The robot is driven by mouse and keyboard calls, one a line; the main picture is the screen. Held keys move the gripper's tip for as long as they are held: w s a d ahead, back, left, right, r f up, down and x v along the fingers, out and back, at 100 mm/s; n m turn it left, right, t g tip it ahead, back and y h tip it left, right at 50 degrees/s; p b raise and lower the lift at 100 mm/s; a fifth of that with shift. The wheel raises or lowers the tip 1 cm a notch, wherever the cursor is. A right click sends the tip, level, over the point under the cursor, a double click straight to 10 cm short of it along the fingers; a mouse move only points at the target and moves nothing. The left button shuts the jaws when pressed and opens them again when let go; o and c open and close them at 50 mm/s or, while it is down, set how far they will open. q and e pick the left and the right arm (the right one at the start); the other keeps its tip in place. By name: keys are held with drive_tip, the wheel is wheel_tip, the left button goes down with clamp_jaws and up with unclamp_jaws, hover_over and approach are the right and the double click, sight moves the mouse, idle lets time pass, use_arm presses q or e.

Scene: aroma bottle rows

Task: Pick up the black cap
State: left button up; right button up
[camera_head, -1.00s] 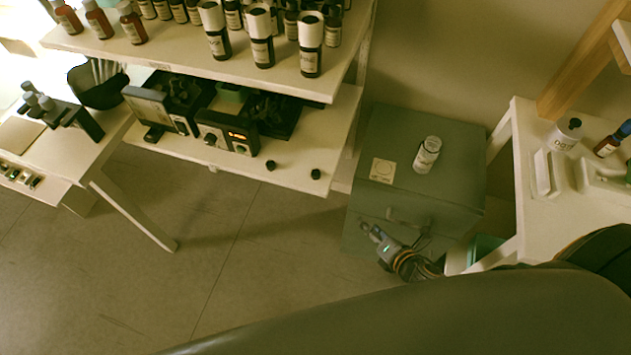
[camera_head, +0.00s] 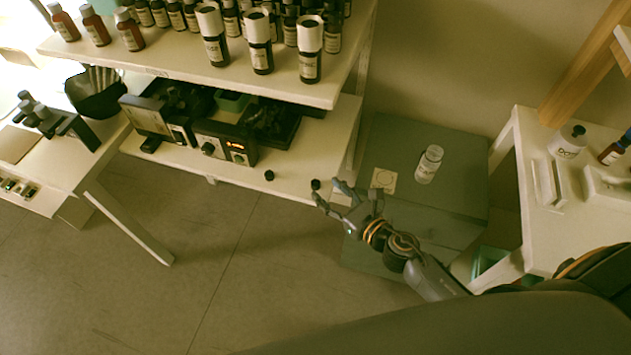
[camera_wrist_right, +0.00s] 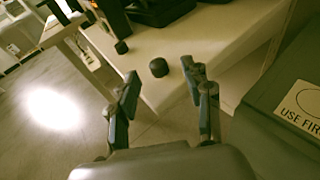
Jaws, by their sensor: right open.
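Two small black caps lie on the lower shelf near its front edge. In the head view, the right black cap (camera_head: 316,184) is close to the shelf's corner and the other black cap (camera_head: 269,175) is to its left. In the wrist view, the nearer black cap (camera_wrist_right: 158,67) shows just beyond my fingertips, between them, and the other black cap (camera_wrist_right: 121,47) is further off to the left. My right gripper (camera_head: 328,192) is open and empty at the shelf's right front corner. It also shows open in the wrist view (camera_wrist_right: 162,76). My left gripper is out of view.
Boxy devices (camera_head: 225,140) stand behind the caps on the lower shelf. The upper shelf (camera_head: 200,68) holds several bottles and overhangs it. A grey-green cabinet (camera_head: 455,205) with a white-labelled bottle (camera_head: 428,165) stands to the right. Open floor lies in front.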

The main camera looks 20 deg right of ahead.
sight(318, 184)
drive_tip(key=shift+p+x, duration=0.4)
drive_tip(key=shift+x, duration=2.3)
drive_tip(key=shift+s+a, duration=0.1)
drive_tip(key=shift+a, duration=0.05)
drive_tip(key=c, duration=0.9)
